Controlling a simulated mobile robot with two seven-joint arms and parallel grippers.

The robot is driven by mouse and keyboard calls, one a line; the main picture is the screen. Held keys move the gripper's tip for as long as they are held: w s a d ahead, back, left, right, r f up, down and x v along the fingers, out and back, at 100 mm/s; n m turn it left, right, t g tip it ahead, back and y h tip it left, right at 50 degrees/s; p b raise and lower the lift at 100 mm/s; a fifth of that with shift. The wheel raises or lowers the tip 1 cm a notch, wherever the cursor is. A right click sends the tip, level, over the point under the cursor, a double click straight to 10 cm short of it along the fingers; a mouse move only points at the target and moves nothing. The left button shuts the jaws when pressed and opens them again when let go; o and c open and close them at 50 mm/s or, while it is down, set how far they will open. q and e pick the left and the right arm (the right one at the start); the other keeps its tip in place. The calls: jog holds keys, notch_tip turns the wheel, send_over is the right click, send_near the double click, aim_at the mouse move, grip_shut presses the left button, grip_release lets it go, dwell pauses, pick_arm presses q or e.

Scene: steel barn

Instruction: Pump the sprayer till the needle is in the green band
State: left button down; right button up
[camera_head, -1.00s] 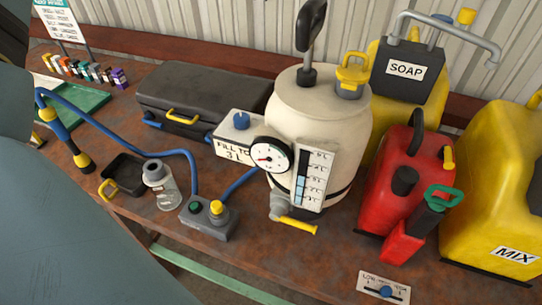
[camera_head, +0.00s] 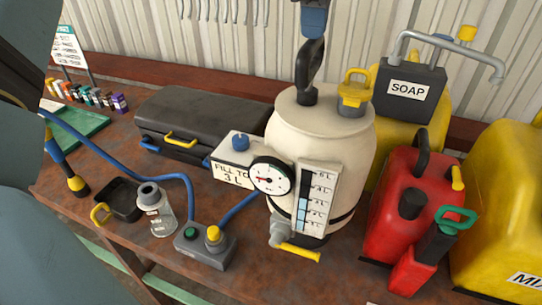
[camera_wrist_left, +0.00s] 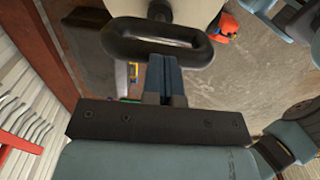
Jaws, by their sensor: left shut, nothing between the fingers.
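The cream sprayer tank (camera_head: 330,140) stands upright on the bench. Its black loop pump handle (camera_head: 308,68) is low, close to the tank top. My left gripper (camera_head: 314,20) is shut and empty, directly above the handle, with its fingertips at the top of the loop. In the left wrist view, the closed blue fingers (camera_wrist_left: 165,76) meet the edge of the black loop (camera_wrist_left: 157,35). The round white gauge (camera_head: 271,178) on the tank front has its needle pointing left; its band colours are too small to read surely. My right gripper is not in view.
A yellow filler cap (camera_head: 354,90) sits close right of the handle. A FILL TO 3 L sign (camera_head: 231,170), level scale (camera_head: 317,195), red can (camera_head: 408,195) and SOAP container (camera_head: 408,92) crowd the tank. A black case (camera_head: 205,115) lies to the left.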

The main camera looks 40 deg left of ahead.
pick_arm(q)
jog(key=shift+f+b, duration=0.65)
jog(key=shift+f, duration=0.4)
jog(key=shift+r, duration=0.15)
jog(key=shift+r+p, duration=1.25)
jog(key=shift+r, duration=0.65)
jog(key=shift+r+p, duration=1.15)
jog(key=shift+r, duration=1)
